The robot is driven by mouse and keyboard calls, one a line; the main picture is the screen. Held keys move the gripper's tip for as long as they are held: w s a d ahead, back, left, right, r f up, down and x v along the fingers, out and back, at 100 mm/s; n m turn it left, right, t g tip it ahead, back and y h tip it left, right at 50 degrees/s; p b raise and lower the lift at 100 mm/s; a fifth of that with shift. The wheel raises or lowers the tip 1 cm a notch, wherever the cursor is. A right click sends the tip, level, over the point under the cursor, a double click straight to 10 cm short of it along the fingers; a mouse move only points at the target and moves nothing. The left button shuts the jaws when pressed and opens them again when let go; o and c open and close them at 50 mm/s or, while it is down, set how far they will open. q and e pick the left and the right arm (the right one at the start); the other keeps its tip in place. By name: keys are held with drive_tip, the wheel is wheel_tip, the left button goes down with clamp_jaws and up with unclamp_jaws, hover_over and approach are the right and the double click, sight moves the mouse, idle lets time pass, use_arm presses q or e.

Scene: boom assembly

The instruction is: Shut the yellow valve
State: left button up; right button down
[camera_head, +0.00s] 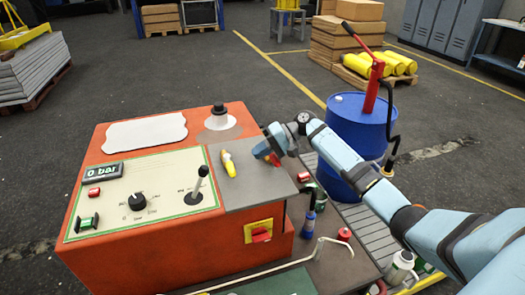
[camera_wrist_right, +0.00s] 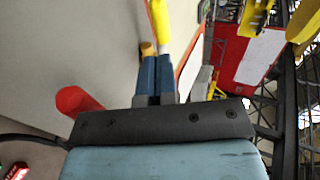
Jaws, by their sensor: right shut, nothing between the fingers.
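The yellow valve (camera_head: 229,165) has a yellow lever handle on the grey side panel (camera_head: 247,190) of the orange machine. Its handle runs roughly up and down in the head view. In the right wrist view the yellow handle (camera_wrist_right: 160,20) is at the top, just beyond the fingertips, with a brass-coloured part beside it. My right gripper (camera_head: 262,152) is just right of the valve, above the panel. Its blue fingers (camera_wrist_right: 157,65) are shut with nothing between them. Whether they touch the handle I cannot tell. My left gripper is not in view.
A red handle (camera_wrist_right: 78,103) is left of the fingers in the wrist view. The machine carries a 0 bar display (camera_head: 103,171), a black lever (camera_head: 199,187) and a red-and-yellow switch (camera_head: 260,233). A blue barrel (camera_head: 355,120) with a red hand pump stands behind my right arm.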

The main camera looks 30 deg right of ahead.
sight(230, 165)
use_arm(q)
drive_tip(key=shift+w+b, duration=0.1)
drive_tip(key=shift+b, duration=0.2)
use_arm(e)
drive_tip(key=x, duration=0.6)
drive_tip(key=shift+a, duration=0.15)
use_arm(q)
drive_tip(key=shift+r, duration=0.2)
use_arm(e)
drive_tip(key=shift+w, duration=0.1)
